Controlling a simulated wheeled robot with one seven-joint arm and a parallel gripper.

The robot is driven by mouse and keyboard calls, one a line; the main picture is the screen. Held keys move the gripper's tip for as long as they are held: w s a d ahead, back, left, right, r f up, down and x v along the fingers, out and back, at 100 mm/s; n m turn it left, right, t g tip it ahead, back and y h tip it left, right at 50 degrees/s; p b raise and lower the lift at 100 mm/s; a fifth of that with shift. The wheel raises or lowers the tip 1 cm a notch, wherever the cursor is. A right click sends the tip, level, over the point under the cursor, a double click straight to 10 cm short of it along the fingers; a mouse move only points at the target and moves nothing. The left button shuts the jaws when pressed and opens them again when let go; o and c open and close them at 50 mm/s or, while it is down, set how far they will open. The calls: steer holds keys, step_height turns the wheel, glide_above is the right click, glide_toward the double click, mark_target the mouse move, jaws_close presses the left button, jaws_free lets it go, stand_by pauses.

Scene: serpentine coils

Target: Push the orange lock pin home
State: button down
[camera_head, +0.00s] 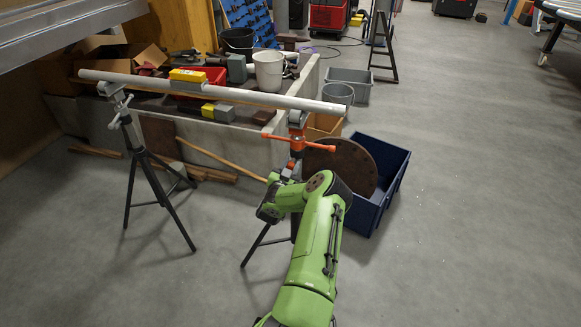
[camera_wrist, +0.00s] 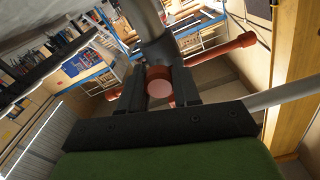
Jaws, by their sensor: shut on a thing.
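The orange lock pin (camera_wrist: 160,82) shows in the wrist view as a short orange-red cylinder with a pale round end facing the camera. My gripper (camera_wrist: 161,76) has one dark finger on each side of it and is shut on it. In the head view my gripper (camera_head: 291,172) is at the right stand, just below its orange cross handle (camera_head: 297,143). One orange arm of that handle also shows in the wrist view (camera_wrist: 232,48). The pin's far end and its hole are hidden, so I cannot tell how deep it sits.
A long grey pipe (camera_head: 220,92) lies across the right stand and the left stand (camera_head: 137,150). A blue crate (camera_head: 392,185) with a brown disc (camera_head: 345,164) stands close right of my arm. A cluttered low-walled bench is behind. Open floor lies to the right.

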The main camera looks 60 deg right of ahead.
steer(key=shift+w+d+b, duration=0.2)
steer(key=shift+d+b, duration=0.2)
steer(key=shift+d, duration=0.9)
steer(key=shift+r, duration=0.1)
steer(key=c, duration=0.8)
jaws_free()
steer(key=shift+d, duration=0.1)
steer(key=s+a+p, duration=0.2)
steer(key=a+p, duration=0.5)
steer(key=a, duration=0.8)
steer(key=shift+s+a, duration=0.25)
steer(key=shift+a, duration=0.05)
